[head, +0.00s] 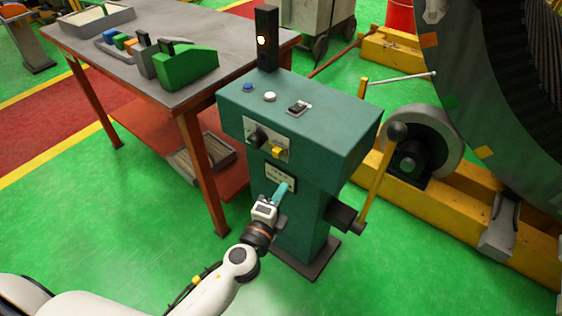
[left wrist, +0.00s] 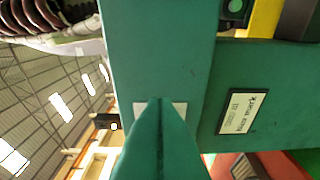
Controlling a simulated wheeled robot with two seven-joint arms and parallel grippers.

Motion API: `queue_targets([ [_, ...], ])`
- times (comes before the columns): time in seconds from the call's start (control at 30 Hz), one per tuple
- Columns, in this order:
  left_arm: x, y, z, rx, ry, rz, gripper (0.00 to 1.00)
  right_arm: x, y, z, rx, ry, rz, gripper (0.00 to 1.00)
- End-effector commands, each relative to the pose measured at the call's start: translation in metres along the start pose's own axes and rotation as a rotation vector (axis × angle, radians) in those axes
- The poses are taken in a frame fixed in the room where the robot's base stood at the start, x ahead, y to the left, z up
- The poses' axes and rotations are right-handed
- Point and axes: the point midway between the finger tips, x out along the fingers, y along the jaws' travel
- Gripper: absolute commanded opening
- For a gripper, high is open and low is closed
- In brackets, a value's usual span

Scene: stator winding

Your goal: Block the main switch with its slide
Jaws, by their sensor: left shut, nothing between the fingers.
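The green control cabinet (head: 330,130) stands in the middle of the head view. A light panel (head: 267,140) on its front face carries a black knob (head: 257,137), which looks like the main switch, and a yellow block (head: 281,152) at its lower right, which looks like the slide. Whether the slide engages the switch cannot be told. My left gripper (head: 285,188) is shut and empty, with its teal fingers in front of the small label plate (head: 272,176) below that panel. In the left wrist view the shut fingers (left wrist: 160,105) point at the green cabinet face (left wrist: 155,50). My right gripper is out of view.
A work table (head: 190,95) is behind left; a large wheel and yellow frame (head: 430,210) are at right. Green floor is free in front.

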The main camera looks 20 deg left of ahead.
Motion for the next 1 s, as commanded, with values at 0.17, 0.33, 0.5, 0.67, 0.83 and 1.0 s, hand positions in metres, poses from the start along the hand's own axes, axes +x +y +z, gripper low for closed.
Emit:
queue_targets([
  [0.17,0.039,0.003,0.0,0.0,0.0,0.002,0.0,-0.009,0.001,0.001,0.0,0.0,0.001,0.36],
  [0.33,0.075,0.002,0.001,-0.002,-0.001,0.002,0.0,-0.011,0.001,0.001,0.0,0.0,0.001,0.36],
  [0.5,0.086,0.001,-0.021,0.003,0.0,0.0,0.0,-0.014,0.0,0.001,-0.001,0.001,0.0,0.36],
  [0.67,0.089,0.0,-0.035,0.0,0.0,-0.001,0.0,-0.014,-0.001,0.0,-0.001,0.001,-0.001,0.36],
  [0.83,0.09,0.0,-0.039,-0.001,-0.001,-0.001,0.0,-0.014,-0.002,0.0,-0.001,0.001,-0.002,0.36],
  [1.0,0.09,0.0,-0.039,-0.001,0.0,0.0,0.0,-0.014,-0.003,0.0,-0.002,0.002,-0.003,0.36],
])
